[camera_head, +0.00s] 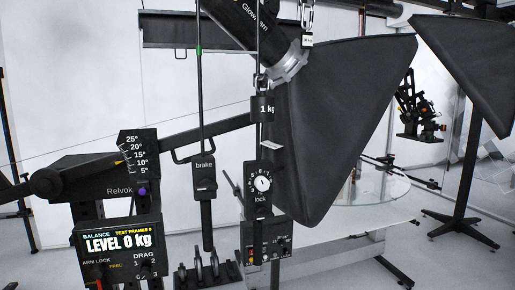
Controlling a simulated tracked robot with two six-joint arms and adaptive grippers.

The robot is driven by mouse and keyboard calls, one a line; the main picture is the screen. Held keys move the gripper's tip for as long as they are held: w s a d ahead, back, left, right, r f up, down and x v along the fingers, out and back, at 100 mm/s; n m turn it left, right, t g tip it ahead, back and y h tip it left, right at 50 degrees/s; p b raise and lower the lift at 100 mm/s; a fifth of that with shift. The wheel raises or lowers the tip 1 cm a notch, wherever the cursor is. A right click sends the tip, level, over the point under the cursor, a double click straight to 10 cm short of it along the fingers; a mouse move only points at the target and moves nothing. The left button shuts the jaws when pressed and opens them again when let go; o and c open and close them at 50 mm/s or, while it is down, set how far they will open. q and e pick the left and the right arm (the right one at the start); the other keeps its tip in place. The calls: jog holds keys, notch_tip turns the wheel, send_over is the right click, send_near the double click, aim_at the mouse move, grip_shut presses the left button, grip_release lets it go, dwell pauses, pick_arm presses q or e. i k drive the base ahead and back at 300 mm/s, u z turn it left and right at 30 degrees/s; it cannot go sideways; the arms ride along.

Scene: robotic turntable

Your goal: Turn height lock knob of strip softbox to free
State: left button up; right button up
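A large black softbox (340,120) hangs tilted in the centre, fixed to a black lamp head (250,35) with a silver ring. A second black softbox (472,65) stands on a dark stand at the right edge. I cannot tell which is the strip softbox. A dial marked "lock" (262,184), with a white face and numbers, sits on a black upright below a 1 kg weight. No knob is clearly marked as the height lock, and the dial's setting is too small to read surely. Neither of my grippers shows.
A black panel (117,252) reads "LEVEL 0 kg" with "ARM LOCK", "FREE" and "DRAG" controls. A "brake" handle (204,175) hangs left of the dial. A round pale table (365,207) stands behind. A black boom crosses the left; open floor lies at lower right.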

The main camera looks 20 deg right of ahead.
aim_at(262, 214)
jog(key=u, duration=0.25)
jog(key=i, duration=0.2)
jog(key=z, duration=2.3)
jog(key=k, duration=1.25)
jog(key=u, duration=0.95)
jog(key=i, duration=1.15)
jog(key=z, duration=0.05)
